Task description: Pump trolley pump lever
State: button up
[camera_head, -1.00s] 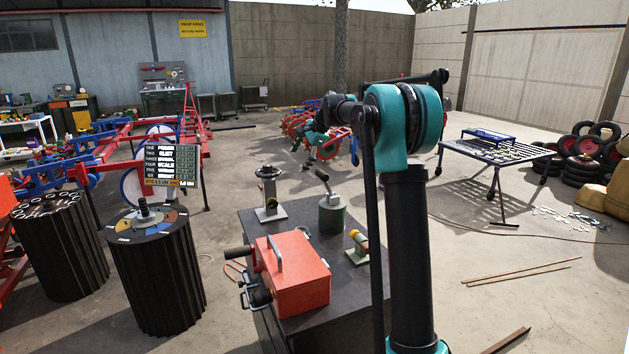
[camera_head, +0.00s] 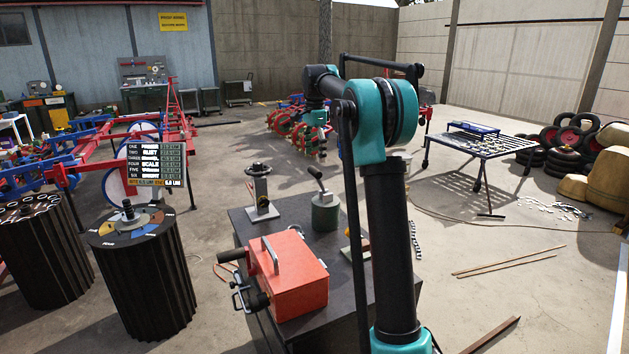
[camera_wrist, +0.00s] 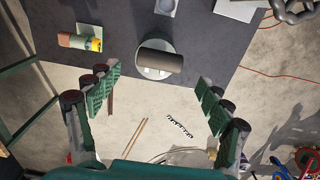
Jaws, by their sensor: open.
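A green cylinder (camera_head: 325,214) stands on the dark top of the trolley (camera_head: 345,267), with a dark lever (camera_head: 316,176) rising from it and tilted up to the left. This looks like the pump and its lever. In the wrist view the lever (camera_wrist: 162,60) is a thick dark grip above the round pale top of the cylinder (camera_wrist: 150,71). My gripper (camera_wrist: 158,83) is open and empty, fingers spread wide. The lever shows just beyond the fingertips, between them in the picture and apart from both. In the head view my arm partly hides the gripper.
A red box with handles (camera_head: 287,277) and a grey stand (camera_head: 262,197) share the trolley top. A yellow-ended fitting (camera_wrist: 86,42) lies to the cylinder's side, mostly behind my arm in the head view. Dark ribbed drums (camera_head: 147,285) stand left.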

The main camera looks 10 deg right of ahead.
aim_at(320, 182)
notch_tip(320, 182, down, 10)
jog(key=shift+f, duration=0.1)
jog(key=shift+c, duration=0.6)
jog(key=c, duration=1.7)
grip_shut()
